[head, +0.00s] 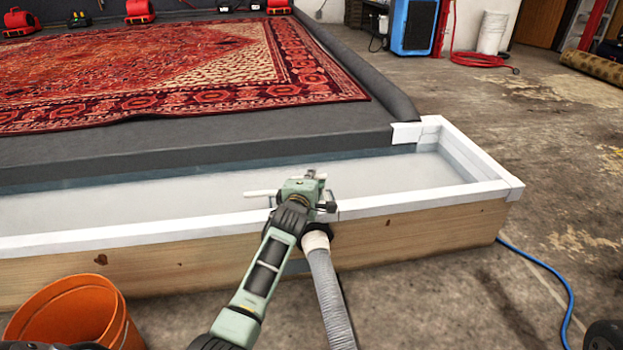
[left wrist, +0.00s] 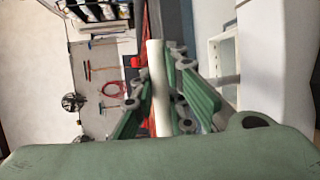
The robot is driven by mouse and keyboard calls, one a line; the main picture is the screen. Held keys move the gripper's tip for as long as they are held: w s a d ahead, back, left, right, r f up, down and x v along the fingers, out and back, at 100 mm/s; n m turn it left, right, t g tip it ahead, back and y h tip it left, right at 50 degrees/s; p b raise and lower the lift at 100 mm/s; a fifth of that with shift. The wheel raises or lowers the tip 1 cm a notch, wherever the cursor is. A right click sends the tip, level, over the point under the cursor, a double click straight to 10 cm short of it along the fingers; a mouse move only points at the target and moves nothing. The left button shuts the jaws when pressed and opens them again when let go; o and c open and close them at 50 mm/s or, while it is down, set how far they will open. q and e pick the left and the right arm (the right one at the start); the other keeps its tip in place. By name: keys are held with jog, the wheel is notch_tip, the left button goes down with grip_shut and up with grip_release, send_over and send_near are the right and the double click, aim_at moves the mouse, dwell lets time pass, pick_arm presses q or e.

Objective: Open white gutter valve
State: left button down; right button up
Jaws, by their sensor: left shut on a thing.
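The white gutter valve shows as a white handle bar (head: 261,193) sticking out to the left of my left gripper, above the gutter's front rim. My left gripper (head: 310,180) is over that rim and hides most of the valve. In the left wrist view the white handle (left wrist: 157,85) runs between the green fingers (left wrist: 160,100), which are shut on it. A white collar (head: 316,242) with a grey ribbed hose (head: 328,295) hangs on the outer wooden face below the gripper. My right gripper is not in view.
The white-lined gutter (head: 120,203) runs along the grey wash floor, where a red patterned rug (head: 170,70) lies. An orange bucket (head: 70,315) stands at the lower left. A blue hose (head: 545,267) lies on the concrete at right. The floor beyond the gutter's right end is mostly clear.

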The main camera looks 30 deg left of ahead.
pick_arm(q)
jog(key=c, duration=2)
grip_release()
jog(key=shift+s, duration=0.15)
jog(key=v, duration=1.1)
jog(key=shift+s+d, duration=0.15)
jog(key=shift+s, duration=0.2)
jog(key=shift+r, duration=0.2)
